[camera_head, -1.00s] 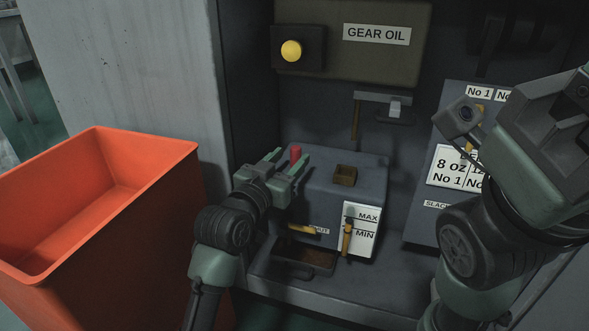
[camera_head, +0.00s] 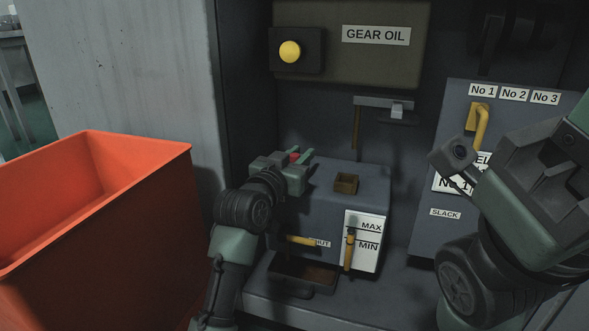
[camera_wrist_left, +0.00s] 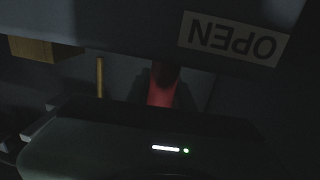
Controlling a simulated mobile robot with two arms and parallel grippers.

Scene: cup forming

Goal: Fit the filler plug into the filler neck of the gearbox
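The gearbox (camera_head: 330,212) is a grey box in the cabinet. A square brown filler neck (camera_head: 346,183) stands open on its top. A red piece, apparently the filler plug (camera_head: 295,157), is at the far left of the top. My left gripper (camera_head: 296,156) has its fingers around this red piece. In the left wrist view the red piece (camera_wrist_left: 160,94) shows between dark finger shapes, too dark to tell if they press on it. Its lower end is hidden. My right gripper (camera_head: 540,170) is large at the right, in front of the panel; its fingertips cannot be made out.
A dark drip tray (camera_head: 290,285) lies below. An orange bin (camera_head: 110,230) stands left. A spout (camera_head: 357,125) hangs above the neck.

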